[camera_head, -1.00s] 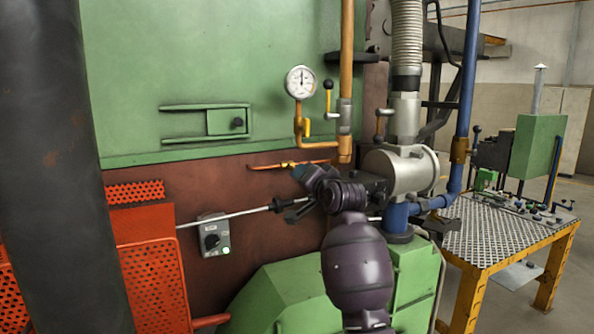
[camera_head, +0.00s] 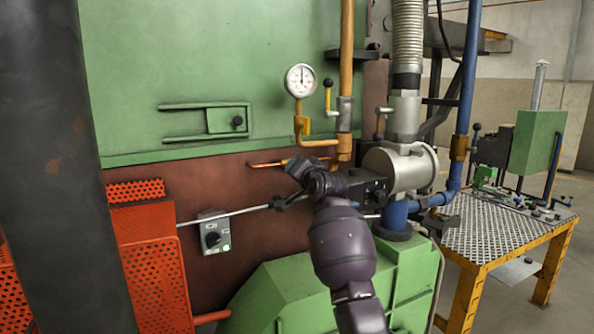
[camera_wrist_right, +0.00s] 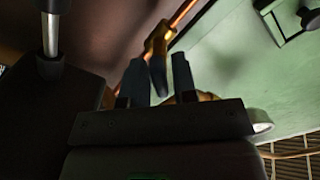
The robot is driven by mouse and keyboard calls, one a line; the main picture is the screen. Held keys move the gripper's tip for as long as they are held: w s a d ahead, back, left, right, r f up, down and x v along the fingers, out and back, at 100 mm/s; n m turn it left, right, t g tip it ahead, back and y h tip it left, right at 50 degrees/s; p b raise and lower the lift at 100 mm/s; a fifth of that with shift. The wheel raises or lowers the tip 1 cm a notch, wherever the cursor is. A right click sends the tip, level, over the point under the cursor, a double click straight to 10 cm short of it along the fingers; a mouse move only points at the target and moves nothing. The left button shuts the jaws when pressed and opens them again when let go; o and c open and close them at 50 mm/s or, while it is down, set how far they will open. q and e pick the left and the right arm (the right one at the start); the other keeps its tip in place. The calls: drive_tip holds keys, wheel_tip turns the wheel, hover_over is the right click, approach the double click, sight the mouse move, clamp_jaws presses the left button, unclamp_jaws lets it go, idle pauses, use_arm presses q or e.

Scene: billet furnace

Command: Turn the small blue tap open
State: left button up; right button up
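The small blue tap shows in the right wrist view as a narrow dark-blue lever (camera_wrist_right: 158,76) under a brass body (camera_wrist_right: 157,45) on a thin copper pipe. My right gripper (camera_wrist_right: 159,78) is open, with one finger on each side of the lever. The lever looks apart from both fingers, though its depth between them is hard to judge. In the head view my right gripper (camera_head: 292,168) is up at the thin copper pipe (camera_head: 263,165) on the brown wall, and it hides the tap's lever. My left gripper is out of view.
A grey switch box (camera_head: 213,234) and a thin metal rod (camera_head: 240,212) lie below left. A silver cylinder (camera_head: 394,168) and blue pipe (camera_head: 464,95) stand to the right.

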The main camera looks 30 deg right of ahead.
clamp_jaws()
drive_tip(key=shift+n, duration=0.4)
drive_tip(key=n, duration=0.3)
drive_tip(key=shift+n, duration=2.4)
drive_tip(key=shift+o, duration=1.4)
unclamp_jaws()
drive_tip(key=shift+s, duration=0.1)
